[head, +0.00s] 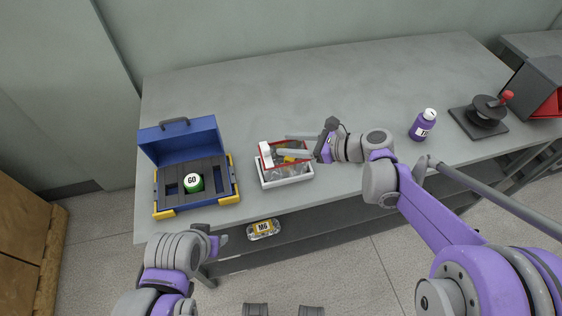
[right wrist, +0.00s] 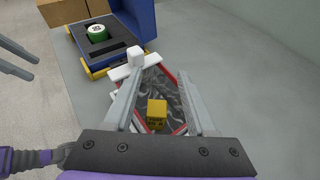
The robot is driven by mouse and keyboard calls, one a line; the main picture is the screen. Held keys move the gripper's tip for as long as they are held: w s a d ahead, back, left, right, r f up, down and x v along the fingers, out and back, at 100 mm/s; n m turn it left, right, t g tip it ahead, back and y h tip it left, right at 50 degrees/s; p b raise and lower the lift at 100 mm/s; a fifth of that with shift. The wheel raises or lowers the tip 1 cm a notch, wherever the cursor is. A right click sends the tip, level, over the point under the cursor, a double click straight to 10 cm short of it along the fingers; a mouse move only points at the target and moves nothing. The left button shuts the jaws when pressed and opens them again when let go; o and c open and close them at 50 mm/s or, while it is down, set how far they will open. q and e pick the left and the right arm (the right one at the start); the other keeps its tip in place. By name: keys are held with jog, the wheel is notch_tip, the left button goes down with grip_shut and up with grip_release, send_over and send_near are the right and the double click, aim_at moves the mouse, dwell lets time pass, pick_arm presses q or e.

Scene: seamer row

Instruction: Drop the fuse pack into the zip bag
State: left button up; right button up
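The zip bag (head: 298,171) sits in a white holder, its mouth edged in red; the right wrist view shows its crinkled clear inside (right wrist: 165,88). A yellow block, apparently the fuse pack (right wrist: 157,112), shows within the bag's mouth, and in part in the head view. I cannot tell whether it rests on the bottom. My right gripper (head: 282,145) is above the bag, its fingers spread apart with the block below, not gripped. My left gripper (head: 217,243) is in front of the table's edge; its two fingers show apart and empty in the right wrist view (right wrist: 34,69).
A blue case (head: 183,137) with a green item marked 60 (head: 194,182) stands left. A silver pack marked M6 (head: 263,229) lies below the table's front edge. A purple bottle (head: 423,125) and a red-handled device (head: 485,112) stand right. The table's back is clear.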

jog(key=shift+o, duration=0.8)
jog(key=v, duration=1.1)
jog(key=shift+f, duration=0.1)
jog(key=s+d+f+n+h+p, duration=0.2)
jog(key=s+d+n+h, duration=0.2)
jog(key=s+n, duration=0.5)
jog(key=s+d+f+n+h+p, duration=0.2)
jog(key=s+n+h, duration=0.6)
jog(key=n, duration=0.5)
jog(key=shift+s+d+f+t+h+p, duration=0.3)
jog(key=shift+s+d+f+t+p, duration=0.1)
jog(key=shift+s+d+f, duration=0.55)
